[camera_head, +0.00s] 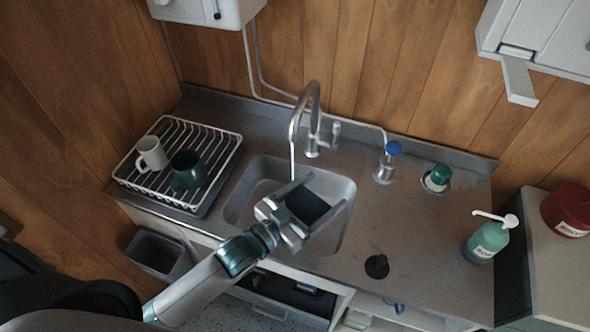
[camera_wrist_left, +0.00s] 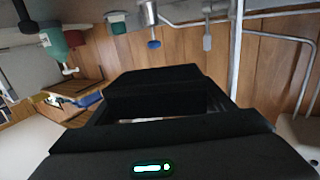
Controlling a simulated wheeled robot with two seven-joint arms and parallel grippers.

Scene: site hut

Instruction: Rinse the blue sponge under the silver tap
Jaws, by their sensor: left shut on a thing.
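My left gripper (camera_head: 328,192) is over the sink (camera_head: 240,207), its two fingers shut on a dark navy block, the blue sponge (camera_head: 307,205). The silver tap (camera_head: 313,108) arches over the back of the sink. A thin pale stream of water (camera_head: 292,160) falls from its spout, behind the gripper's left finger; I cannot tell whether it touches the sponge. In the left wrist view the dark gripper parts fill the middle, and the sponge cannot be made out clearly. My right gripper is not in view.
A dish rack (camera_head: 228,150) with a white mug (camera_head: 151,153) and a dark mug (camera_head: 187,170) stands left of the sink.

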